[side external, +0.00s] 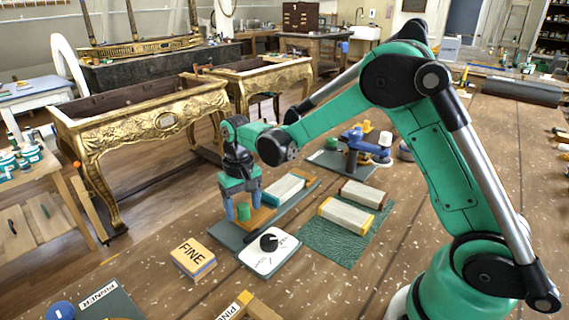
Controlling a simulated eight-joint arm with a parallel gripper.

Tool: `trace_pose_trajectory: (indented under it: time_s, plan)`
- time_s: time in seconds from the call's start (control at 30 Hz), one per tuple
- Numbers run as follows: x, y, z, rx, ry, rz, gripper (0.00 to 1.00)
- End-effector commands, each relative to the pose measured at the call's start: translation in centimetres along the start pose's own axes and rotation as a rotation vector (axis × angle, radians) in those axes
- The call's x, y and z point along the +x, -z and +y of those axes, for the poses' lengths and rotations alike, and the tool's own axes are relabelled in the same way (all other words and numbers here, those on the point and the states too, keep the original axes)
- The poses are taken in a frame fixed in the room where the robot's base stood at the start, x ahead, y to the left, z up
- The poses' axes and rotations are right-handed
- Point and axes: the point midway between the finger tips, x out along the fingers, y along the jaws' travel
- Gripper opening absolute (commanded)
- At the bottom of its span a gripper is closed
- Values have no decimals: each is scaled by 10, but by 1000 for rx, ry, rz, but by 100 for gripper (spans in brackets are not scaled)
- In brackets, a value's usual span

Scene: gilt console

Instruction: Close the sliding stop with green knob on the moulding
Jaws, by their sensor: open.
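The green knob (243,211) stands on a tan wooden piece (263,218), which I take to be the sliding stop, on a long grey-green base plate (230,238). A pale bar with a blue side (285,189), perhaps the moulding, lies farther along the same plate. My gripper (243,203) points down over the near end of the plate. Its two blue fingers are apart, one on each side of the green knob in the picture. I cannot tell whether either finger touches the knob. The gripper body hides part of the area behind it.
A white pad with a black knob (268,243) and a block marked FINE (193,259) stand in front of the plate. Two pale blocks (346,215) lie on a green mat (340,248) to the right. A blue clamp-like device (362,145) stands behind. Shavings litter the bench.

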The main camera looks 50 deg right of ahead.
Motion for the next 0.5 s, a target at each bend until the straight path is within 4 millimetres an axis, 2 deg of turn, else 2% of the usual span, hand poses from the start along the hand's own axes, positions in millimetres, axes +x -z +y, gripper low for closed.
trace_pose_trajectory:
  time_s: [0.23, 0.43, 0.47, 0.5]
  plan:
    - [1, 0, 0, 0, 0, 0, 65]
    - [1, 0, 0, 0, 0, 1, 8]
    - [1, 0, 0, 0, 0, 1, 0]
    - [1, 0, 0, 0, 0, 0, 0]
